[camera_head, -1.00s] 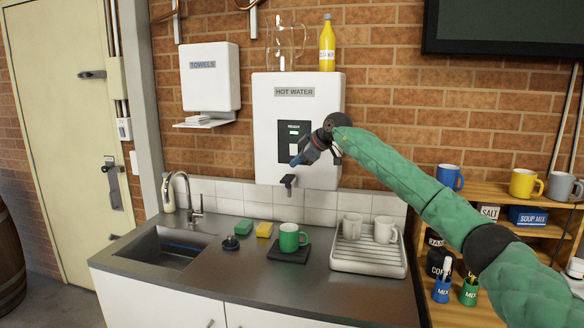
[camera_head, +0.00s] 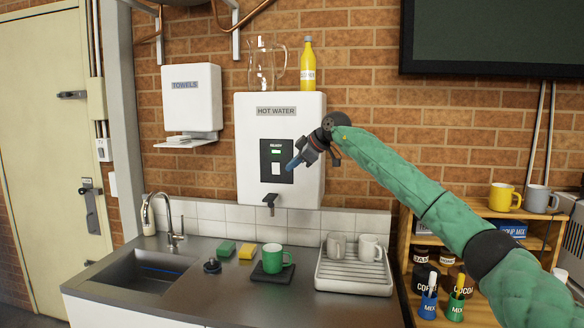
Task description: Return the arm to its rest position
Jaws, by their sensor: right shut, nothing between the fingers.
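My right arm (camera_head: 400,185), in a green sleeve, reaches in from the lower right. Its gripper (camera_head: 293,165) is shut and empty, in front of the white hot water heater (camera_head: 306,180) at the height of its dark panel. I cannot tell how far it is from the panel. The heater's spout (camera_head: 269,200) is below the gripper. A green mug (camera_head: 272,259) stands upright on a dark mat (camera_head: 272,276) on the counter, roughly below the spout. My left gripper is out of view.
A drying rack (camera_head: 354,281) with two pale mugs stands right of the green mug. A sink (camera_head: 140,273) and two sponges are to the left. A wooden shelf (camera_head: 480,215) with mugs and jars is partly behind my arm. A glass jug (camera_head: 262,65) and yellow bottle (camera_head: 307,66) stand atop the heater.

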